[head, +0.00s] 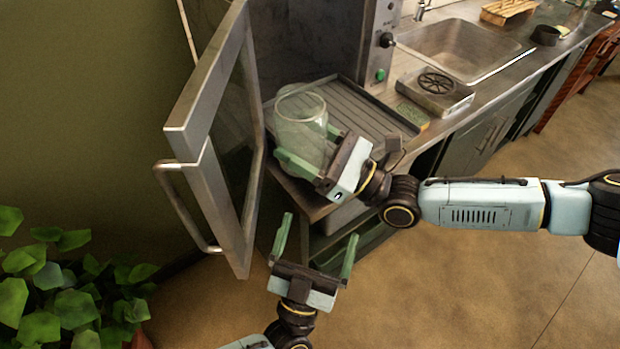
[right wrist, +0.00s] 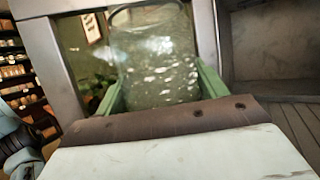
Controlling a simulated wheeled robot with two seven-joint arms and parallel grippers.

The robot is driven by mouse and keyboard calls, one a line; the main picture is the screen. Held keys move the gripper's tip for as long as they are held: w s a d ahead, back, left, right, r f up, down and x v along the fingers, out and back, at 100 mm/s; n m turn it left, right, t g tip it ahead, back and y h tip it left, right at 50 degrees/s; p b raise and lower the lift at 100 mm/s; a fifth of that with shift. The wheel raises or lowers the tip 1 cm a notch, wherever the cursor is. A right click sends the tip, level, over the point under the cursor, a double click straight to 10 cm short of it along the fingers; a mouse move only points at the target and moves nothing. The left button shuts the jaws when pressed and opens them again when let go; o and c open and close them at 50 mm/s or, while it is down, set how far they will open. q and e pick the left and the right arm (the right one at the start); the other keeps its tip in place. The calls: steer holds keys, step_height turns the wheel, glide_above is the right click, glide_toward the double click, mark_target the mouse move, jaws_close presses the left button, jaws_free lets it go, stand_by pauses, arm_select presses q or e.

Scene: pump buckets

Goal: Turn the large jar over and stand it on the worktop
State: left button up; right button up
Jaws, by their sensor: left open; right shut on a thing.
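The large clear glass jar (head: 300,122) stands over the left part of the ribbed drainboard in the head view. It also fills the middle of the right wrist view (right wrist: 158,62). My right gripper (head: 305,148) is shut on it, with green fingers on either side of its body. A rounded rim shows at the jar's upper end. Whether its base touches the board is hidden by the gripper. My left gripper (head: 316,243) is open and empty, below and in front of the worktop. The worktop (head: 472,98) runs along the counter to the right.
An open metal-framed door (head: 222,150) with a handle stands close left of the jar. The ribbed drainboard (head: 345,105) has free room right of the jar. A sponge (head: 412,114), a square metal piece with a round grate (head: 435,90) and a sink (head: 465,50) lie farther right.

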mark_target(298, 108)
steer(key=shift+r, duration=0.1)
arm_select(q)
step_height(298, 108, up, 16)
steer(key=a+n+g+y, duration=0.1)
steer(key=n+g+y, duration=0.4)
steer(key=y, duration=0.6)
steer(key=w, duration=1.1)
steer(key=shift+w+a, duration=0.15)
steer(key=shift+a, duration=0.2)
steer(key=c, duration=1.1)
steer(key=shift+r, duration=0.1)
steer(key=shift+c, duration=0.7)
arm_select(e)
steer(key=o, duration=1.2)
steer(key=shift+o, duration=0.2)
